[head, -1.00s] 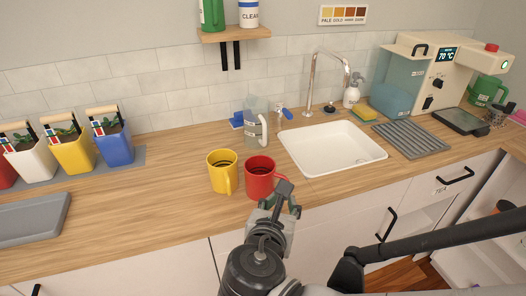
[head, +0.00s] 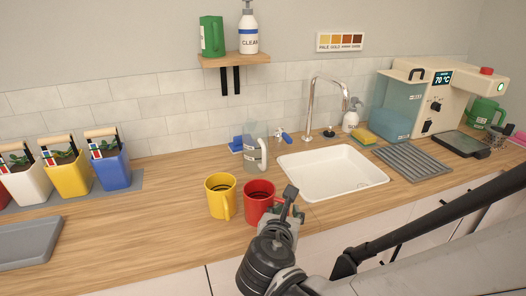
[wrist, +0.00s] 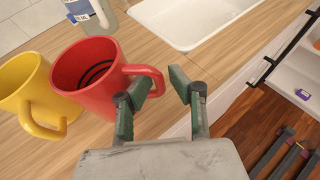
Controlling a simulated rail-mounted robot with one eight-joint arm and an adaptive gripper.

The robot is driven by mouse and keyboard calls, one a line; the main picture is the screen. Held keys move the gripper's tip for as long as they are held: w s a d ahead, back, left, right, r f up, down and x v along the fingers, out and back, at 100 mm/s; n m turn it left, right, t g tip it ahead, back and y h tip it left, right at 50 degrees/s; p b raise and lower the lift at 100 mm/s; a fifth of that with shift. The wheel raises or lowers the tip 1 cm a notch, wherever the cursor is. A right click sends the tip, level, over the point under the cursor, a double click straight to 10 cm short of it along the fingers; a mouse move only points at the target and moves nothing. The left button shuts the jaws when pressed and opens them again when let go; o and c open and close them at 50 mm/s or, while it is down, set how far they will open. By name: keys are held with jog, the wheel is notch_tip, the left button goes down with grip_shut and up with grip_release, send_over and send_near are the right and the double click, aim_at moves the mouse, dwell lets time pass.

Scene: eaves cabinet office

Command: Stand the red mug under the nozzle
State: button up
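The red mug (head: 259,203) stands upright on the wooden counter, in front of the sink's left side. In the wrist view the red mug (wrist: 88,85) has its handle pointing towards my gripper (wrist: 161,84). The gripper is open, with the handle's outer end between its two green-padded fingers and no clear grip on it. In the head view my gripper (head: 285,207) is just right of the mug. The beige machine (head: 448,92) with the 70 °C display stands at the far right; a dark tray (head: 462,144) lies before it. I cannot make out its nozzle.
A yellow mug (head: 221,197) stands close left of the red one. A clear jug (head: 252,150) is behind them. The sink (head: 330,172), ribbed grey mat (head: 412,162), sponge (head: 364,137) and soap bottle (head: 350,119) lie towards the machine.

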jog(key=shift+w, duration=0.2)
grip_shut()
dwell(0.4)
